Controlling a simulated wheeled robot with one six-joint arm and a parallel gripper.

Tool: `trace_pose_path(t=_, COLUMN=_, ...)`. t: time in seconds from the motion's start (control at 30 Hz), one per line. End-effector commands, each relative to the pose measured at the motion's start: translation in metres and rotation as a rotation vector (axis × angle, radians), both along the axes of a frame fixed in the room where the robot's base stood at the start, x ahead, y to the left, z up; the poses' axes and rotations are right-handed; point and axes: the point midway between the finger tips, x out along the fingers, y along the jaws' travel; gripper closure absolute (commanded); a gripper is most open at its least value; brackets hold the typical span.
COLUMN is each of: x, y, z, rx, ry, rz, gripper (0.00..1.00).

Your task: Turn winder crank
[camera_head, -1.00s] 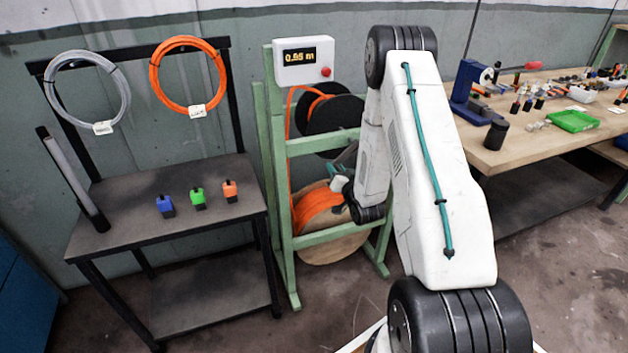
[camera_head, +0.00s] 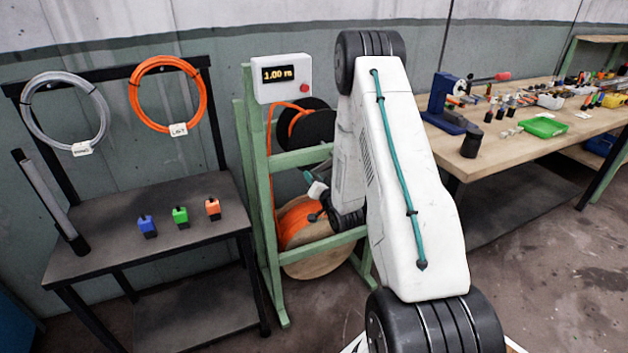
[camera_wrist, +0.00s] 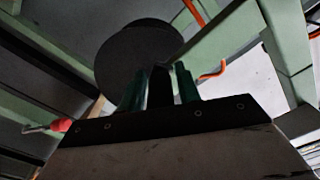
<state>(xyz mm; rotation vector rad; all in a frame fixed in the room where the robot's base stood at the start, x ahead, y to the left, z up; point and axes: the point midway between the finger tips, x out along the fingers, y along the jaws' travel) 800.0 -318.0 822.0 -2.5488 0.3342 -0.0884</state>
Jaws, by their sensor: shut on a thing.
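The winder is a green frame (camera_head: 253,190) with a black spool (camera_head: 319,128) above and a wooden spool wound with orange cable (camera_head: 293,225) below. Its white display box (camera_head: 283,78) reads 1.00 m and has a red button. My gripper (camera_head: 314,180) is at the front of the frame, partly hidden by my arm. In the wrist view my gripper's green fingers (camera_wrist: 160,86) are shut on a dark upright piece between them, seemingly the crank handle (camera_wrist: 158,82). The rest of the crank is hard to make out. A dark disc (camera_wrist: 135,48) shows behind the fingers.
A dark table (camera_head: 90,232) on the left bears blue, green and orange blocks, with grey and orange cable coils hanging behind. A wooden workbench (camera_head: 500,150) on the right holds a blue press-like device (camera_head: 445,98) and many small parts. Open floor lies at front right.

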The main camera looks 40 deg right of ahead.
Motion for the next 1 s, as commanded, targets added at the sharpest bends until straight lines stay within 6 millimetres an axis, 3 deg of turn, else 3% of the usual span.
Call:
trace_pose_path(t=0.03, x=0.001, y=-0.005, z=0.007, rx=-0.012, ry=-0.016, rz=-0.01, gripper=1.0)
trace_pose_path(t=0.07, x=0.001, y=-0.006, z=0.007, rx=-0.013, ry=-0.017, rz=-0.01, gripper=0.61)
trace_pose_path(t=0.1, x=0.001, y=-0.005, z=0.007, rx=-0.012, ry=-0.017, rz=-0.01, gripper=0.55)
trace_pose_path(t=0.47, x=-0.004, y=0.001, z=0.003, rx=-0.006, ry=-0.008, rz=-0.002, gripper=0.55)
trace_pose_path(t=0.8, x=-0.058, y=0.013, z=0.004, rx=-0.006, ry=-0.009, rz=-0.006, gripper=0.55)
trace_pose_path(t=1.0, x=-0.073, y=0.017, z=0.004, rx=-0.007, ry=-0.011, rz=-0.007, gripper=0.55)
